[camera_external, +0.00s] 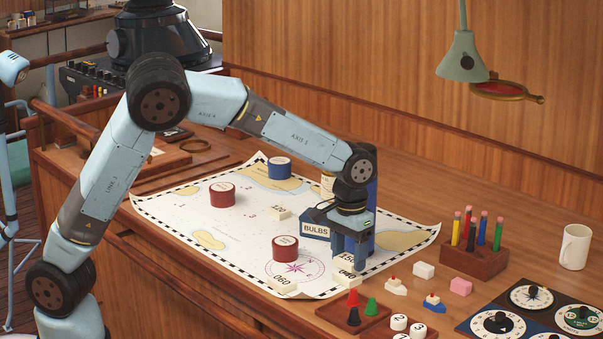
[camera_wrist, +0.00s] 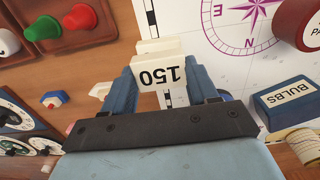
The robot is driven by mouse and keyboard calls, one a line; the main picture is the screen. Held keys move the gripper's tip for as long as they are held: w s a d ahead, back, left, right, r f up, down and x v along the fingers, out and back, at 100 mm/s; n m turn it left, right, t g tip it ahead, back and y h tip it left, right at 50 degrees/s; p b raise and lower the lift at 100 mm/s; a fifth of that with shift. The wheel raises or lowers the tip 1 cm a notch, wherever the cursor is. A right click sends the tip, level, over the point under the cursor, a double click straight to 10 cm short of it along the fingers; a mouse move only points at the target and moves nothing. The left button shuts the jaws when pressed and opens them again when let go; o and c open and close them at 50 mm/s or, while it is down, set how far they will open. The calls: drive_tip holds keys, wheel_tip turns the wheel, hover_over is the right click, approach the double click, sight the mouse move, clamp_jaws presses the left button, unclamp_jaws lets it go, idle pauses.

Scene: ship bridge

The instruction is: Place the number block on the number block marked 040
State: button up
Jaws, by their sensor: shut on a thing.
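My gripper (camera_external: 349,246) points straight down over the near edge of the chart. It is shut on the cream number block marked 150 (camera_wrist: 161,77), which sits between the two blue fingers in the wrist view. In the external view, part of this held block (camera_external: 346,258) shows beside a finger. The cream block marked 040 (camera_external: 346,273) shows just below it, very close. I cannot tell whether the two blocks touch. In the wrist view, a pale block (camera_wrist: 158,46) shows just beyond the held one, its number not readable.
Another block, seemingly marked 090 (camera_external: 282,284), lies left on the chart (camera_external: 180,222). A red drum (camera_external: 285,247) and a blue BULBS box (camera_external: 315,230) stand close by. Pawns on a tray (camera_external: 354,308), small boats (camera_external: 396,286) and a pencil holder (camera_external: 474,261) are right.

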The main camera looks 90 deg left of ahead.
drive_tip(key=shift+f, duration=0.9)
drive_tip(key=shift+f, duration=0.15)
drive_tip(key=o, duration=1)
